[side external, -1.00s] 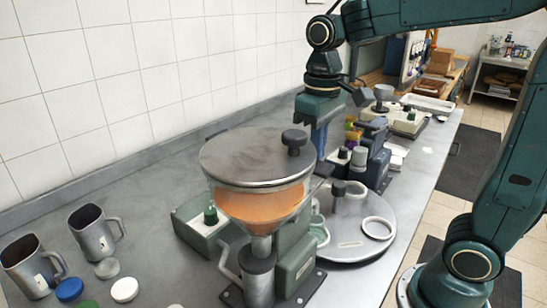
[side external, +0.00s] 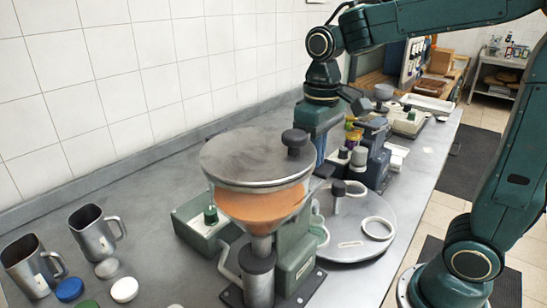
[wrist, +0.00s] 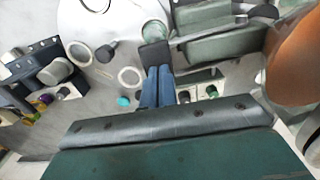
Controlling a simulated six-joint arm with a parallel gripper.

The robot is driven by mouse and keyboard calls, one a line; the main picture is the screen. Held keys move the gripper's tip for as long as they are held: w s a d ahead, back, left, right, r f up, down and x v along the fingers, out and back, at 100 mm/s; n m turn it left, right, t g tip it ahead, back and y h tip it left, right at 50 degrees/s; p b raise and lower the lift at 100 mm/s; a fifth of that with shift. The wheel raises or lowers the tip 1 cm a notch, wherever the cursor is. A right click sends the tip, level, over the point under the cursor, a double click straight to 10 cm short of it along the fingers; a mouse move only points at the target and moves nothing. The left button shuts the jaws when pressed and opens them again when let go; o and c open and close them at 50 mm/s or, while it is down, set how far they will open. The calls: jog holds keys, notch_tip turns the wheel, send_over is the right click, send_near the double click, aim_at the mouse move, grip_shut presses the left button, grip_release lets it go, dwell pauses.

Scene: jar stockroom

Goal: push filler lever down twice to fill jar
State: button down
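The filler (side external: 296,240) is a green-grey machine with a round metal hopper (side external: 255,155) holding orange contents. My gripper (side external: 320,152) is just behind the hopper, pointing down, partly hidden by it. In the wrist view my gripper's two blue fingers (wrist: 157,72) are side by side, shut with nothing visible between them. Their tips are at the dark lever end (wrist: 154,54); I cannot tell whether they touch it. A pale green glass jar (wrist: 155,33) shows just beyond the lever end. In the side view the jar (side external: 319,230) is mostly hidden behind the filler.
A round grey turntable (side external: 345,241) with white rings and a dark knob lies right of the filler. A green box (side external: 200,226) stands on its left. Metal jugs (side external: 96,238) and coloured lids (side external: 124,289) are at the front left. Dark blue equipment (side external: 375,150) stands behind.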

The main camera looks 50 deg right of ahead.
aim_at(318, 171)
jog(key=shift+d+f, duration=0.15)
jog(key=shift+f, duration=1.05)
jog(key=shift+d+f, duration=0.1)
jog(key=shift+f, duration=1.1)
jog(key=shift+r, duration=3.2)
jog(key=shift+f, duration=0.4)
jog(key=shift+f, duration=0.35)
jog(key=shift+d+f, duration=0.15)
jog(key=shift+f, duration=1.1)
jog(key=shift+d+f, duration=0.1)
jog(key=shift+f, duration=1.15)
